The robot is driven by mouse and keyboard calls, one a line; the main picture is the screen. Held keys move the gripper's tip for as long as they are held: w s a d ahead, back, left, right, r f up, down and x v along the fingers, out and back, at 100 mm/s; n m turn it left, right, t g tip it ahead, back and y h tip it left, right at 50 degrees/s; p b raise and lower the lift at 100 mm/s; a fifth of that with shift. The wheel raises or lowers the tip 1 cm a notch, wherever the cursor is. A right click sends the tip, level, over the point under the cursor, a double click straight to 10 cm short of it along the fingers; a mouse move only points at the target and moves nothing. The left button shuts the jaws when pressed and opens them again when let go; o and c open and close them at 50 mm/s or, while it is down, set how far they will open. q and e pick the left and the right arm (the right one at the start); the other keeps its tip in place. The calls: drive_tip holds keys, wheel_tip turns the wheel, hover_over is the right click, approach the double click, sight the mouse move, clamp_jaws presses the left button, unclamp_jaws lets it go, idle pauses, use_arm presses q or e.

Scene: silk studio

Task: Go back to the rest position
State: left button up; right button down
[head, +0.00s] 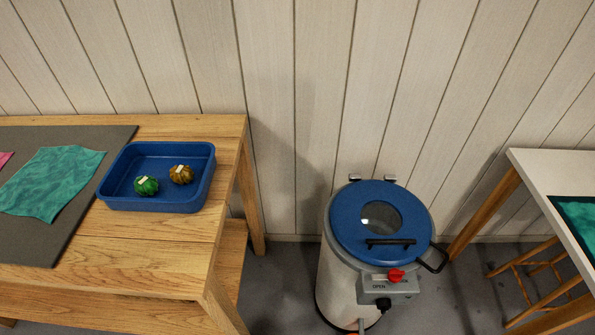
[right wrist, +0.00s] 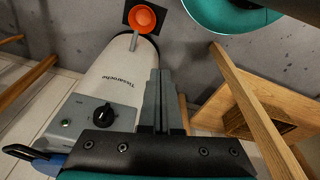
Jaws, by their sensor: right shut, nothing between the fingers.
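My right gripper (right wrist: 159,76) shows only in the right wrist view, its two grey fingers shut together with nothing between them. The drum-shaped steamer (head: 378,240) stands on the floor at the middle right of the head view. In the right wrist view, the steamer's pale body (right wrist: 105,75) with a black knob (right wrist: 104,114) is beside and beyond the fingers; I cannot tell the gap. My left gripper is in no view.
A wooden table (head: 150,240) at the left holds a blue tray (head: 155,204) with a green bundle (head: 146,186) and a brown bundle (head: 181,174), plus teal cloth (head: 50,182) on a grey mat (head: 95,135). A white table (head: 545,175) stands right. Floor shows around the steamer.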

drive_tip(key=s+d+f+g, duration=0.1)
drive_tip(key=s+d+f, duration=0.1)
drive_tip(key=s+f, duration=1.1)
drive_tip(key=shift+s+d+f+b, duration=0.3)
drive_tip(key=shift+s+b, duration=0.15)
drive_tip(key=shift+s, duration=0.45)
